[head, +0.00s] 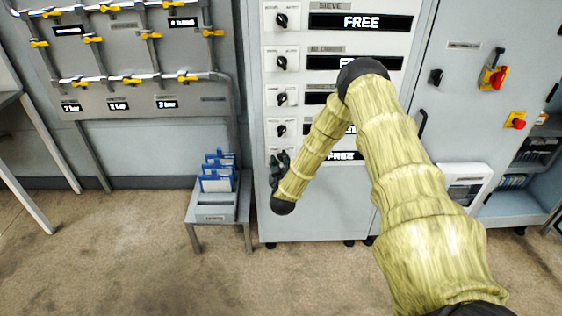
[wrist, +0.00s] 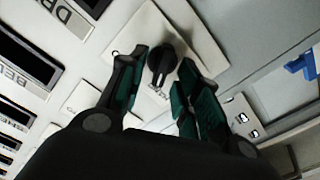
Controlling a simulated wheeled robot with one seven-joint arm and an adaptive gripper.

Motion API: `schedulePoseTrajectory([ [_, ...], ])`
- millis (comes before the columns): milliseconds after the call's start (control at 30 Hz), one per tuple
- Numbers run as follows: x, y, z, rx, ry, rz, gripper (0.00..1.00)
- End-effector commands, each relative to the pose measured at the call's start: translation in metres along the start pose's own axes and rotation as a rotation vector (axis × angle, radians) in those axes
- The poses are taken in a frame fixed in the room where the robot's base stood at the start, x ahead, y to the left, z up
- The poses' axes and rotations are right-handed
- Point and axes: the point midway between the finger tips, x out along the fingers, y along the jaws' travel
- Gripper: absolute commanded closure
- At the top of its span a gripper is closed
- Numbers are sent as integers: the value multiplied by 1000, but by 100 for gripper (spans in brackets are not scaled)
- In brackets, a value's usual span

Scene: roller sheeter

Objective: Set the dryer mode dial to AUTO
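The dryer mode dial (wrist: 160,68) is a black knob on a pale square plate in the wrist view. A partly cut-off label starting "DR" (wrist: 72,14) is beside it. My gripper (wrist: 162,55) is open, with one green-padded finger on each side of the knob. A narrow gap shows between the knob and the fingers, and I cannot tell if either touches. The plate's printed mode words are mostly covered or too small to read.
Several similar dials, such as the sieve dial (head: 281,20), sit above in a column beside black displays (head: 360,22) reading FREE. A stand with blue-white folders (head: 216,180) is left of the cabinet. A red emergency button (head: 516,121) is at right. Floor in front is clear.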

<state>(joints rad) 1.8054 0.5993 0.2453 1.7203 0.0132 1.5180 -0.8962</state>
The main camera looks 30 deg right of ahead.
Motion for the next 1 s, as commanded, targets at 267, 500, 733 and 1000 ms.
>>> schedulePoseTrajectory([
  [267, 0, 0, 0, 0, 0, 0, 100],
  [500, 0, 0, 0, 5, 0, 0, 100],
  [733, 0, 0, 1, 68, 1, 0, 100],
  [1000, 0, 2, 3, 262, 1, 1, 100],
])
